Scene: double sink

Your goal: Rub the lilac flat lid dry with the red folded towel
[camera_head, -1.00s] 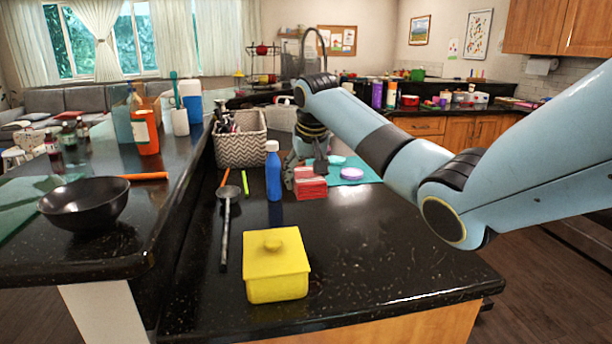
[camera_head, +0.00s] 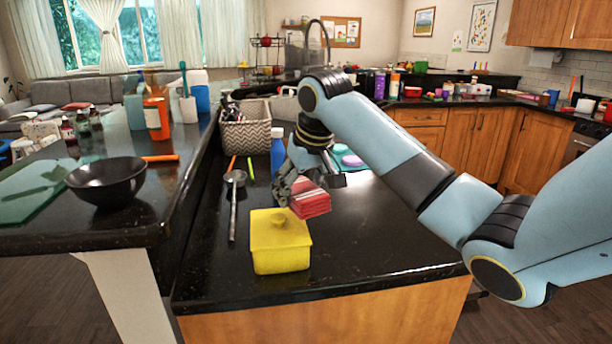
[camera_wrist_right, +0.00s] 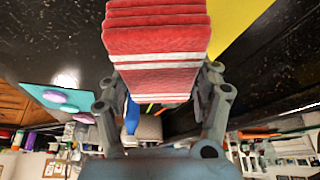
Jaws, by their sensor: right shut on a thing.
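The red folded towel (camera_head: 310,203) is striped with white and is held in my right gripper (camera_head: 308,184), above the counter just behind and right of the yellow box. In the right wrist view the towel (camera_wrist_right: 156,40) sits between the two fingers of the gripper (camera_wrist_right: 160,85), which are shut on it. The lilac flat lid (camera_head: 351,160) lies on the teal mat (camera_head: 362,163), behind and right of the towel, apart from it. The lid also shows at the left of the wrist view (camera_wrist_right: 55,97). My left gripper is not in view.
A yellow lidded box (camera_head: 281,250) stands in front of the towel. A blue bottle (camera_head: 278,155) stands just left of my right gripper. A ladle (camera_head: 233,205) lies left, with a patterned basket (camera_head: 245,138) behind. The counter to the right is bare.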

